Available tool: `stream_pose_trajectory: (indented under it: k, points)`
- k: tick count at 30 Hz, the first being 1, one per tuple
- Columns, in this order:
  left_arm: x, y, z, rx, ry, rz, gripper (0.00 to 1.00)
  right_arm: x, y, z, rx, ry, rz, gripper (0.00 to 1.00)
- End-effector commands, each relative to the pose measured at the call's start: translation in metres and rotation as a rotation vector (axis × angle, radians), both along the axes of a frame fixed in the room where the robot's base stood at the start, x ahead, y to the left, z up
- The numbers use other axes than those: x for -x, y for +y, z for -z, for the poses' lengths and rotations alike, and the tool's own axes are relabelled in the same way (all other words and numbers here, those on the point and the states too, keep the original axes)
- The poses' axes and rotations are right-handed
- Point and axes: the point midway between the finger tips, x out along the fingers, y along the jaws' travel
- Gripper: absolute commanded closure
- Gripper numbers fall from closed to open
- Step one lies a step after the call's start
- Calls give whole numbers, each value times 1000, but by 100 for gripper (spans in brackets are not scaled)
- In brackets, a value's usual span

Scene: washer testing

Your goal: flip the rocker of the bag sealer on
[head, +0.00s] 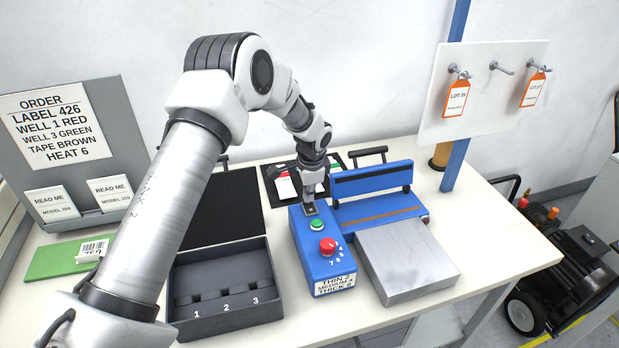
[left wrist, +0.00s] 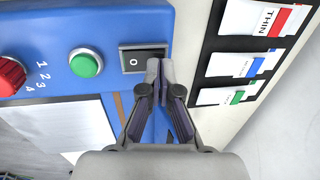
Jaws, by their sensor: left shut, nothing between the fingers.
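The bag sealer (head: 326,262) is a blue box with a sealing bar (head: 372,180) and a grey metal plate beside it. Its black rocker (left wrist: 136,62) shows in the left wrist view in a dark frame, with an O mark visible. A green button (left wrist: 86,63) and a red knob (left wrist: 8,76) sit in line with it. My left gripper (left wrist: 160,68) is shut and empty, its fingertips at the rocker's edge; whether they touch it I cannot tell. In the head view the left gripper (head: 310,203) points down at the box's far end and partly hides the rocker. My right gripper is not in view.
A black case (head: 228,318) with wells marked 1, 2, 3 lies open left of the sealer. A black card holder (left wrist: 205,85) lies behind it. An order board (head: 100,90) stands at left. A blue post (head: 456,150) and tag panel (head: 480,120) stand at right.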

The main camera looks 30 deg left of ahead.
Motion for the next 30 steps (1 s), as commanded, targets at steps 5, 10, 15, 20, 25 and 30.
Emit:
stream_pose_trajectory:
  k: [5, 10, 15, 20, 25, 30]
  points:
    - [-1, 1, 6, 1, -2, 0, 100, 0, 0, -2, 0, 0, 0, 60]
    - [-1, 1, 6, 0, -1, 0, 100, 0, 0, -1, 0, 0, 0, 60]
    - [-3, 4, 15, 1, 1, 0, 100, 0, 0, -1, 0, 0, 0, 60]
    - [-3, 3, 14, 1, 1, 0, 100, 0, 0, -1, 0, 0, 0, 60]
    - [-1, 1, 11, 0, 1, 0, 100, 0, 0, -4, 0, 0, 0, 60]
    - [4, -5, 8, 0, 2, 1, 100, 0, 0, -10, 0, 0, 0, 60]
